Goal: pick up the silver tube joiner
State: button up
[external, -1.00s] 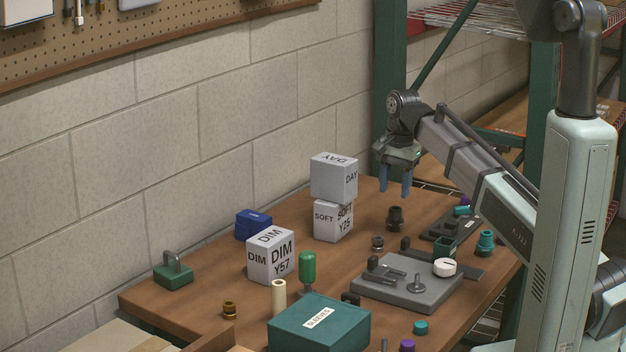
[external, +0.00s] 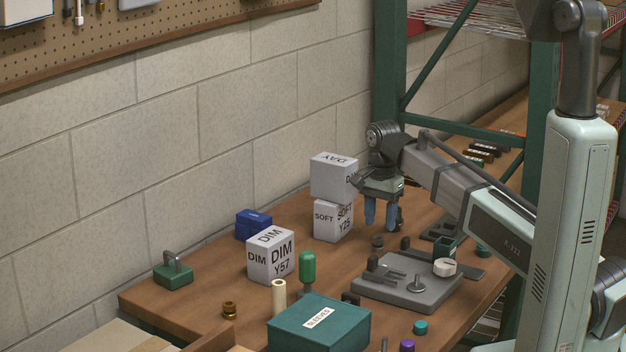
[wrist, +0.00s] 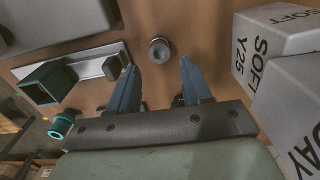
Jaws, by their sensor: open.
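The silver tube joiner appears to be the small grey ring-shaped part (external: 377,241) standing on the table beside the stacked boxes. It also shows in the wrist view (wrist: 160,50), just ahead of and between the fingertips, with its round opening facing the camera. My gripper (external: 380,222) is above the table, a little above the joiner in the external view. Its blue fingers (wrist: 160,66) are apart with nothing between them. The joiner is not touched by either finger as far as I can see.
Stacked white boxes (external: 333,219) stand close left of my gripper; they show at right in the wrist view (wrist: 290,85). A dark fitting (external: 398,225) is partly hidden behind the fingers. A grey fixture plate (external: 410,290) and green square cup (external: 444,249) lie nearby.

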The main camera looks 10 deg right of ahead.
aim_at(380, 243)
jog(key=shift+s+f, duration=0.2)
jog(key=shift+f, duration=0.95)
jog(key=shift+s+f, duration=0.15)
jog(key=shift+f, duration=1.55)
jog(key=shift+c, duration=0.4)
grip_shut()
